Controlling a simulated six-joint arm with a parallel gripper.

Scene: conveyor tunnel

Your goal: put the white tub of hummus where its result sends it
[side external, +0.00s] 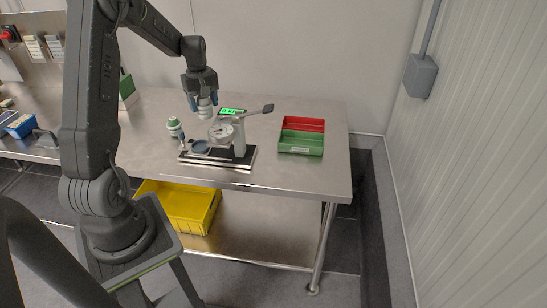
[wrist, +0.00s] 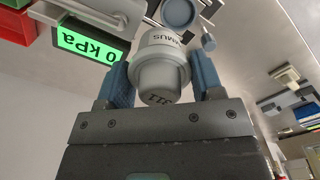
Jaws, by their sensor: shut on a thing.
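The white tub of hummus (wrist: 160,62) is between the blue fingers of my gripper (wrist: 161,84), with its lettering upside down in the wrist view. My gripper is shut on it. In the side view the tub (side external: 205,111) hangs from my gripper (side external: 203,101), above the tester (side external: 239,140) on the bench. The tester has a round gauge, a dark round pad and a side arm. Its green display (wrist: 88,45) reads 0 kPa. The red bin (side external: 303,123) and the green bin (side external: 300,144) stand together right of the tester.
A yellow crate (side external: 185,205) is on the shelf below. A blue box (side external: 20,125) lies at the far left. Bare steel bench (side external: 270,173) shows in front of the bins.

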